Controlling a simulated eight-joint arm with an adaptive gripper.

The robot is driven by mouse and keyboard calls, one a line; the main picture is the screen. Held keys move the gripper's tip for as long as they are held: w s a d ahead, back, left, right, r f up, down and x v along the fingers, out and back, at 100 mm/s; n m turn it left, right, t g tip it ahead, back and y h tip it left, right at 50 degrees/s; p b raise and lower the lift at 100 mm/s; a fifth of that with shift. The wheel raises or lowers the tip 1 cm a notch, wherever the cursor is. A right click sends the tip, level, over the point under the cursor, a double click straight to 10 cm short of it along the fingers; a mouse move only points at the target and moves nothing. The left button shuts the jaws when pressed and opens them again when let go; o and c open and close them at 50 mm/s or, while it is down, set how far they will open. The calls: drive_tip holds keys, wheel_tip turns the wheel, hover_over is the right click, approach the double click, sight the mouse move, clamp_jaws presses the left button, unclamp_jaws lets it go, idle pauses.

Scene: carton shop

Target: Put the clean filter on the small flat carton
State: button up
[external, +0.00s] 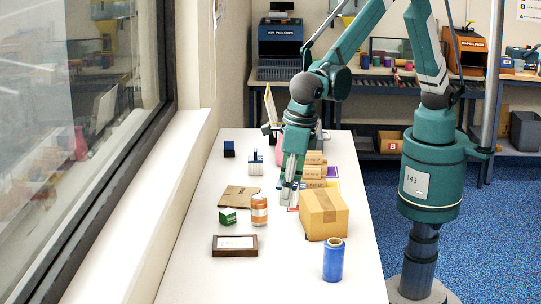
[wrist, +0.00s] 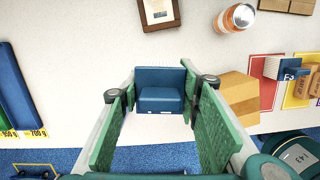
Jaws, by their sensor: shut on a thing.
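My gripper (external: 289,202) points down over the white table, left of a brown carton box. In the wrist view its two green-padded fingers (wrist: 160,95) are shut on a blue block (wrist: 160,98), one pad on each side. The block has flat faces; no label names it as the filter. The external view does not show it clearly at the fingertips. A small flat brown carton (external: 238,194) lies on the table behind an orange-and-white can (external: 259,212).
The brown box (external: 325,220) stands close on the right, also in the wrist view (wrist: 235,95). A blue roll (external: 333,262) stands in front. Small cartons (external: 314,172) stand behind. The front left is clear.

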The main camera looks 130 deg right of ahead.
drive_tip(key=s+d+m, duration=0.1)
drive_tip(key=s+d, duration=0.1)
drive_tip(key=d, duration=0.8)
drive_tip(key=s+d+m, duration=0.1)
drive_tip(key=s+d, duration=0.2)
drive_tip(key=d, duration=0.7)
drive_tip(key=m, duration=0.1)
hover_over(238, 196)
wheel_tip(238, 196, down, 4)
drive_tip(key=shift+s+a+f+p, duration=0.2)
drive_tip(key=shift+f+p, duration=0.15)
drive_tip(key=shift+f, duration=0.15)
drive_tip(key=shift+f, duration=0.1)
drive_tip(key=shift+f, duration=3.05)
drive_tip(key=shift+f, duration=0.1)
drive_tip(key=shift+f+b, duration=0.3)
drive_tip(key=shift+f, duration=1.45)
drive_tip(key=shift+f, duration=0.15)
